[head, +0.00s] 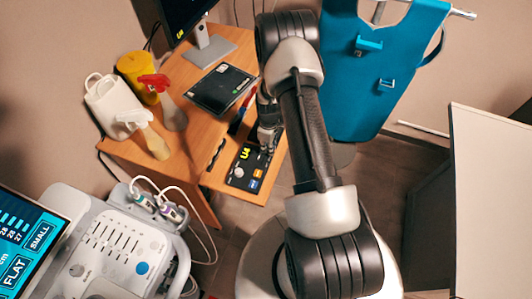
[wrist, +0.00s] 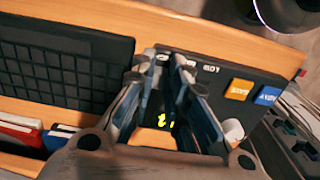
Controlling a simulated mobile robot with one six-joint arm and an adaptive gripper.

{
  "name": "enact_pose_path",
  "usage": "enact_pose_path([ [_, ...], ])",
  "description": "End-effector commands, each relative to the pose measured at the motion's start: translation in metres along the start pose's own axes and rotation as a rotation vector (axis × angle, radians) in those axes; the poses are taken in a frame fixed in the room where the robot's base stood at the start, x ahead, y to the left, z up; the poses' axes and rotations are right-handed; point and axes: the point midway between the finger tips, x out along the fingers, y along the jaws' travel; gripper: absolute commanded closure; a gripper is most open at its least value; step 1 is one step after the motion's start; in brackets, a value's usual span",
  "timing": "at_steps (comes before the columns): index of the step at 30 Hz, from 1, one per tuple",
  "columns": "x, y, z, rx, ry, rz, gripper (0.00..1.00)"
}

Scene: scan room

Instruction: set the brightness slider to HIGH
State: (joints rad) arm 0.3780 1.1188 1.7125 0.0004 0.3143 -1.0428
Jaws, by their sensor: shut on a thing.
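The dark control panel (head: 237,180) lies on the wooden desk, with a yellow label, an orange button and a blue button. My gripper (head: 266,146) is down at the panel's far end. In the wrist view my gripper (wrist: 170,62) has its fingertips close together beside the lettering, shut on the slider's handle, which the fingers hide. The HIGH mark cannot be made out.
A dark flat device (head: 220,88), a monitor stand (head: 208,47), spray bottles (head: 155,143), a white jug (head: 108,104) and a yellow tub (head: 138,75) share the desk (head: 190,140). An ultrasound console (head: 110,245) stands at the lower left. A blue apron (head: 375,80) hangs at the right.

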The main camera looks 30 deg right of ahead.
Motion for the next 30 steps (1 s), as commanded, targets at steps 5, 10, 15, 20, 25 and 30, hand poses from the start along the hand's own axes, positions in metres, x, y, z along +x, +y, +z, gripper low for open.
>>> enact_pose_path([
  [5, -0.001, 0.003, -0.001, 0.003, 0.004, 0.007, 1.00],
  [10, -0.001, 0.003, -0.001, 0.003, 0.004, 0.007, 0.75],
  [15, -0.001, 0.002, -0.001, 0.002, 0.003, 0.006, 0.65],
  [20, -0.001, 0.002, -0.001, 0.002, 0.002, 0.005, 0.65],
  [25, -0.003, 0.002, -0.001, 0.002, 0.003, 0.005, 0.65],
  [30, -0.025, 0.002, -0.001, 0.002, 0.004, 0.007, 0.65],
])
